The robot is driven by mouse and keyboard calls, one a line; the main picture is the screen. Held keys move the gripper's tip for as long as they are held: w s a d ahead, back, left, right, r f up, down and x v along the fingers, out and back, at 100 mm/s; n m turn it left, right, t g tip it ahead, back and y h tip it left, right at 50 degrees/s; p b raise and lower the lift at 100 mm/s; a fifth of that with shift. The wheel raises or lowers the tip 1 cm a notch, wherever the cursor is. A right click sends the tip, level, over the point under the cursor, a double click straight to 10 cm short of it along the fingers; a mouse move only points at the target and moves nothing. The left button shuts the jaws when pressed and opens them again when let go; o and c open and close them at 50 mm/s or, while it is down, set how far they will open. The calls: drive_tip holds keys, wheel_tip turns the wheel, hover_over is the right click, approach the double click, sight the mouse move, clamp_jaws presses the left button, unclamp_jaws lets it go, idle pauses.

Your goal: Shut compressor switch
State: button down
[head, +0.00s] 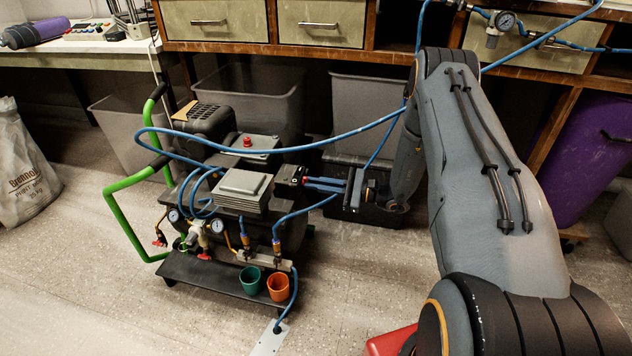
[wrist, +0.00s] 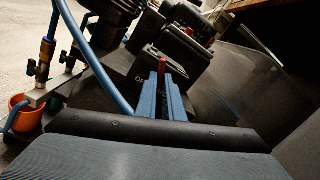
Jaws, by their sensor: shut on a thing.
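The compressor (head: 240,215) stands on the floor with green handles and a grey ribbed block on top. A black switch box (head: 290,174) sticks out on its right side; it also shows in the wrist view (wrist: 126,72). My gripper (head: 308,184) reaches it from the right with two blue fingers.
Blue air hoses (head: 285,145) loop over the compressor and up to the bench. A green cup (head: 250,279) and an orange cup (head: 278,286) stand at its front. Grey bins (head: 362,112) stand behind.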

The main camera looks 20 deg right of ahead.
drive_tip(key=shift+n+p, duration=0.45)
drive_tip(key=shift+n, duration=1.15)
drive_tip(key=c, duration=1.9)
unclamp_jaws()
drive_tip(key=shift+o, duration=0.2)
drive_tip(key=p+v, duration=0.1)
drive_tip(key=v, duration=0.6)
drive_tip(key=shift+s+d+p, duration=0.2)
drive_tip(key=shift+d+p, duration=0.15)
